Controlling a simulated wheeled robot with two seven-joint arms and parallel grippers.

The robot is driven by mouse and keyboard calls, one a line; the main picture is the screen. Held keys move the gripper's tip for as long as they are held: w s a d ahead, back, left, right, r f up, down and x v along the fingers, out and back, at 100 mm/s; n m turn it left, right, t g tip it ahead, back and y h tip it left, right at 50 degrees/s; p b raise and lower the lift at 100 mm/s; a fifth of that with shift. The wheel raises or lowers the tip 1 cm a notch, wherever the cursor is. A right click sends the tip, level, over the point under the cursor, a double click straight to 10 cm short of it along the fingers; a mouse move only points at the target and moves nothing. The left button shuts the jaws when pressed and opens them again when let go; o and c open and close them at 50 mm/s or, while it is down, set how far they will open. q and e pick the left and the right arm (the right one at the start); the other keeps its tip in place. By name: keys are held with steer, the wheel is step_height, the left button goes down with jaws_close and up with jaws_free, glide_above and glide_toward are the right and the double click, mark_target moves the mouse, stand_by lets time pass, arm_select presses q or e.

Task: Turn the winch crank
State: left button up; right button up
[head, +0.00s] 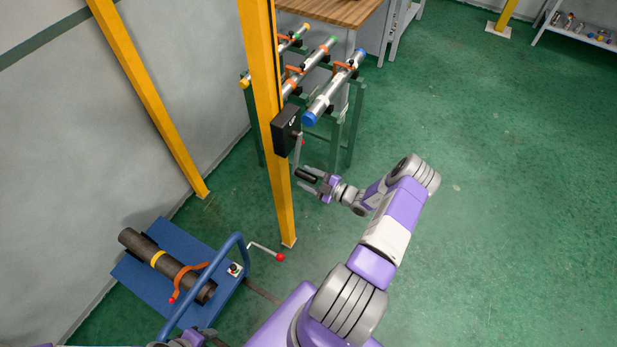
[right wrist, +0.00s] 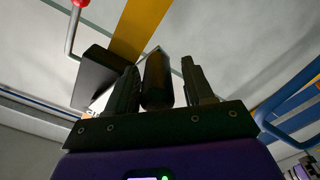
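The winch is a black box (head: 286,131) on a yellow post; it also shows in the right wrist view (right wrist: 100,77). A thin grey crank arm (head: 298,153) hangs down from it to a black cylindrical grip (head: 307,174). In the right wrist view the grip (right wrist: 157,80) stands between my right gripper's fingers. My right gripper (head: 312,180) is open around it, with a visible gap on the picture's right side. A small red knob (head: 302,142) shows beside the box. My left gripper (head: 198,338) is partly visible at the bottom edge; its fingers are unclear.
A blue cart (head: 190,247) holds a dark pipe (head: 160,257); a rod with a red knob (head: 280,257) is beside it. A green rack (head: 349,130) with several metal pipes stands behind the post (head: 278,190). Green floor (head: 500,200) is clear on the right.

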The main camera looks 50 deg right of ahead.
steer(key=shift+r, duration=0.1)
steer(key=v, duration=0.7)
steer(key=shift+s+b, duration=0.3)
steer(key=shift+b, duration=0.05)
